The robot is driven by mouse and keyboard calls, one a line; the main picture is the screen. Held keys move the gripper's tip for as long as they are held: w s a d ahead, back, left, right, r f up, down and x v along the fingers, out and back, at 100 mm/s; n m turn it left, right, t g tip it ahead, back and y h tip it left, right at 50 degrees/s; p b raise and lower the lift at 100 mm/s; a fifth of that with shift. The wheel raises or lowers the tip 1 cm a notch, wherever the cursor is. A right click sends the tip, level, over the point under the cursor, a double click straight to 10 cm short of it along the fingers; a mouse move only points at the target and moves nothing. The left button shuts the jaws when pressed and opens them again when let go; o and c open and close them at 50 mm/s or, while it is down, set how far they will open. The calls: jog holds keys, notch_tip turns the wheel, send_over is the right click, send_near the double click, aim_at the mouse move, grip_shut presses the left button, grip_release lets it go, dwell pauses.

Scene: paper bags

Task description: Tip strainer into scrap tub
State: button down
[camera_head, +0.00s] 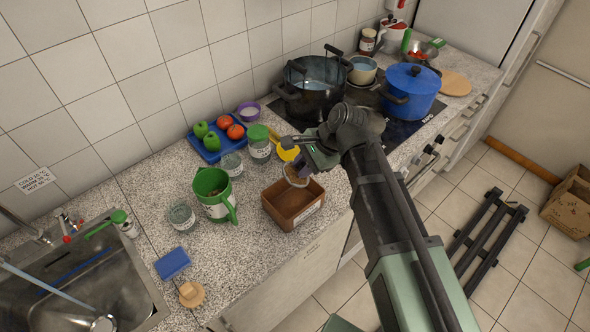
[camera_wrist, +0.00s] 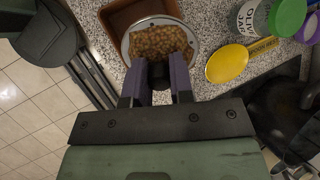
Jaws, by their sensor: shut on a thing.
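The strainer (camera_wrist: 158,27) shows in the wrist view as a round rim with a heap of small brown pieces in it. My gripper (camera_wrist: 157,82) is shut on its handle. In the head view the strainer (camera_head: 296,176) is a small ring at the end of my gripper (camera_head: 310,163), over the back right part of a brown open box (camera_head: 285,216), likely the scrap tub. The box has a pale label on its front. In the wrist view the box (camera_wrist: 97,27) shows below and left of the strainer. The strainer looks about level. My arm hides some of the counter.
A green-and-white jug (camera_head: 213,203) stands left of the box. Glass jars (camera_head: 260,150) and a yellow spoon (camera_head: 289,154) are behind it. A blue tray (camera_head: 212,153) holds tomatoes and green fruit. Pots (camera_head: 410,90) are on the hob. The sink (camera_head: 90,290) is at left.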

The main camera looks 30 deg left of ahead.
jog(key=f+g+y+b, duration=0.1)
jog(key=b, duration=0.1)
jog(key=d+f+g+y+b, duration=0.1)
jog(key=b, duration=0.1)
jog(key=w+f+y+b, duration=0.1)
jog(key=y+b, duration=0.1)
jog(key=shift+d+g, duration=0.2)
jog(key=shift+g, duration=0.2)
jog(key=g+y+b, duration=0.1)
jog(key=b, duration=0.2)
jog(key=g+y+b, duration=0.1)
jog(key=y+b, duration=0.1)
jog(key=b, duration=0.1)
jog(key=f+y+b, duration=0.1)
jog(key=b, duration=0.2)
jog(key=shift+w+d+g+y, duration=0.15)
jog(key=shift+d+g+y, duration=0.15)
jog(key=shift+g+y, duration=0.1)
jog(key=shift+r, duration=0.1)
